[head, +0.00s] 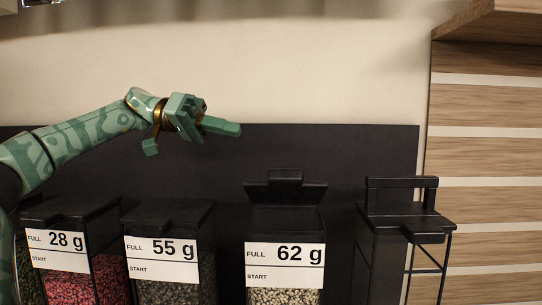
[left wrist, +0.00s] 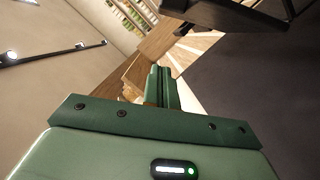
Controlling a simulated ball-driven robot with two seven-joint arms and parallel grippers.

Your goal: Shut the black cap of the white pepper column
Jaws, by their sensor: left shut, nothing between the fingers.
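The white pepper column (head: 285,265) stands in the row of dispensers, labelled 62 g, with pale peppercorns behind its clear front. Its black cap (head: 286,190) stands raised at the back of the column's top, so it is open. My left gripper (head: 236,129) is shut and empty. In the head view it appears above and to the left of the cap, apart from it, with its fingers pointing right. Its shut fingers (left wrist: 163,84) also show in the left wrist view. My right gripper is not in view.
Columns labelled 28 g (head: 68,275) and 55 g (head: 163,275) stand to the left, their caps down. An empty-looking black frame (head: 427,225) stands to the right. A dark back panel (head: 345,150) rises behind the row. A black part (left wrist: 240,14) crosses the left wrist view's top.

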